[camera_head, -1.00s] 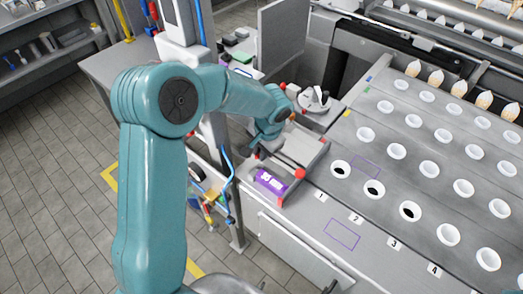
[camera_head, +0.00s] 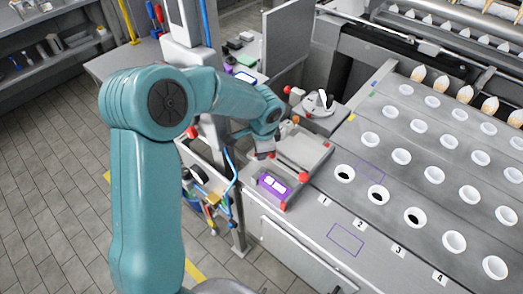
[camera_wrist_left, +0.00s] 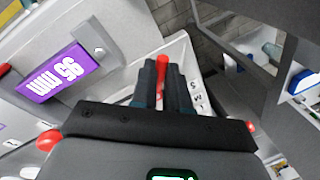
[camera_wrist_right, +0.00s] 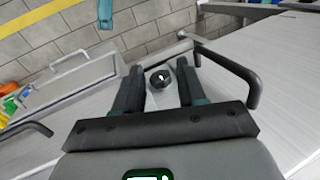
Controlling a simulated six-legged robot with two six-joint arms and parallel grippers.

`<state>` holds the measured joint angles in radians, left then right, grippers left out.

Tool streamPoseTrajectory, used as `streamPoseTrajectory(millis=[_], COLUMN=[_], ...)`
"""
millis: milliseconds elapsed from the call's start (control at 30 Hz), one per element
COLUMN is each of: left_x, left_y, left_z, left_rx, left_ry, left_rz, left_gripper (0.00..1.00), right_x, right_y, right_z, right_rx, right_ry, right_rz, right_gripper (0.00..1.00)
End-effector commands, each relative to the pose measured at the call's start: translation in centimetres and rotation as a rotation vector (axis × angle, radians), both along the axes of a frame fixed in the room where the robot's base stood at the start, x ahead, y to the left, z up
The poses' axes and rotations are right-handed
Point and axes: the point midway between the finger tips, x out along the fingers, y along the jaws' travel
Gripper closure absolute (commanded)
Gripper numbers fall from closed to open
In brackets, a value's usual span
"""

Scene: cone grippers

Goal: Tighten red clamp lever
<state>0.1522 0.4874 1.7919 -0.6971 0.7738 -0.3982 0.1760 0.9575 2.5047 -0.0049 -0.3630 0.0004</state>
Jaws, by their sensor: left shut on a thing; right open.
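In the left wrist view the red clamp lever (camera_wrist_left: 161,72) stands between the two dark fingers of my left gripper (camera_wrist_left: 162,80), which are shut on it. The lever's red tip shows above the fingers; its lower part is mostly hidden. In the head view my left gripper (camera_head: 262,153) is at the left edge of the grey fixture (camera_head: 303,145), behind the purple label (camera_head: 274,185). My right gripper (camera_wrist_right: 150,85) is open and empty; a round black knob (camera_wrist_right: 159,78) shows beyond its fingers.
A sloped panel with rows of white-rimmed holes (camera_head: 414,217) lies to the right. A dark bar handle (camera_wrist_right: 235,70) is right of my right gripper. Tools hang below the fixture's left side.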

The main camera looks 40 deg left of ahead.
Motion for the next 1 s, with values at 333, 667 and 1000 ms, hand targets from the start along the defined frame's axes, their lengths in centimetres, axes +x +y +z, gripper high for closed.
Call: streamPoseTrajectory(millis=[333, 667, 1000], left_x=[0.1, 0.1, 0.0], left_y=[0.1, 0.0, -0.1], left_z=[0.1, 0.1, 1.6], left_rx=[0.000, 0.000, 0.000], left_ry=[-0.005, -0.003, -0.006], left_rz=[-0.018, -0.018, -0.016], left_gripper=[1.00, 0.60, 0.60], right_x=[0.0, 0.0, 0.0], right_y=[0.0, 0.0, 0.0], right_z=[0.0, 0.0, -0.2], right_rx=[0.000, 0.000, 0.000], right_ry=[0.000, 0.000, 0.000], right_rz=[0.000, 0.000, 0.000], right_gripper=[0.60, 0.60, 0.60])
